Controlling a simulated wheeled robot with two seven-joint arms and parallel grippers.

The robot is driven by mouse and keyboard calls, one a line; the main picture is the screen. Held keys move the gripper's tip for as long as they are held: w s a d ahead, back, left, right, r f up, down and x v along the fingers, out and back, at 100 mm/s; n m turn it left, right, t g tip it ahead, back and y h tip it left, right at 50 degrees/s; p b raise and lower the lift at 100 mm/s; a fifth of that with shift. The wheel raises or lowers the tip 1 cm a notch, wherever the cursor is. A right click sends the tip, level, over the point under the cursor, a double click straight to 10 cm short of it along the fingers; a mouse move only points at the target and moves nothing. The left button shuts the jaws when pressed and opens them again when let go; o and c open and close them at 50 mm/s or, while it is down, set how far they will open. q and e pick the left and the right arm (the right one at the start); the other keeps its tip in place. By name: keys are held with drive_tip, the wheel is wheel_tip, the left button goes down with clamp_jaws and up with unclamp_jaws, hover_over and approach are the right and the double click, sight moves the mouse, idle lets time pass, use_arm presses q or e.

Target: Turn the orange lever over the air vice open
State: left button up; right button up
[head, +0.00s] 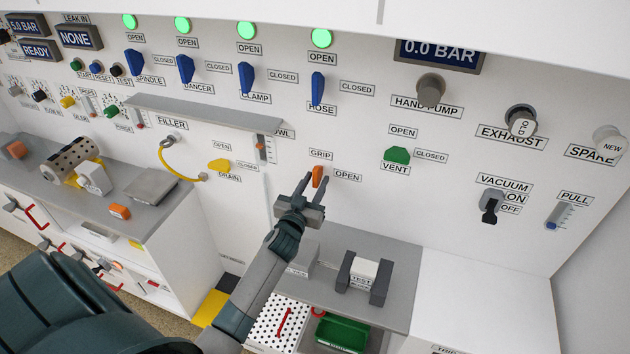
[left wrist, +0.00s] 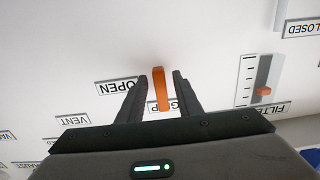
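The orange lever (head: 318,176) stands upright on the white panel, between the GRIP label (head: 320,155) above it and the OPEN label (head: 347,177) to its right. In the left wrist view the lever (left wrist: 160,90) lies between the two fingers of my left gripper (left wrist: 155,98), with a gap on each side. My left gripper (head: 305,188) is open at the panel, close around the lever. The air vice (head: 365,275) with a block marked TEST stands on the grey shelf below. My right gripper is not in view.
A grey ledge (head: 205,112) juts out above left. The filter slider (left wrist: 264,92) sits beside the gripper. A green bin (head: 343,334) is below.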

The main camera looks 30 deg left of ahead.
use_arm(q)
drive_tip(key=shift+w, duration=0.1)
drive_tip(key=shift+c, duration=0.3)
clamp_jaws()
drive_tip(key=shift+a+m, duration=0.1)
drive_tip(key=shift+m, duration=0.4)
drive_tip(key=shift+a+m, duration=0.1)
drive_tip(key=shift+m, duration=1.1)
drive_tip(key=m, duration=0.3)
drive_tip(key=shift+a+r+m, duration=0.1)
drive_tip(key=shift+a+m, duration=0.05)
drive_tip(key=shift+m, duration=0.15)
drive_tip(key=m, duration=0.7)
drive_tip(key=r+m, duration=0.1)
drive_tip(key=m, duration=0.3)
drive_tip(key=shift+a, duration=0.2)
drive_tip(key=shift+f, duration=0.1)
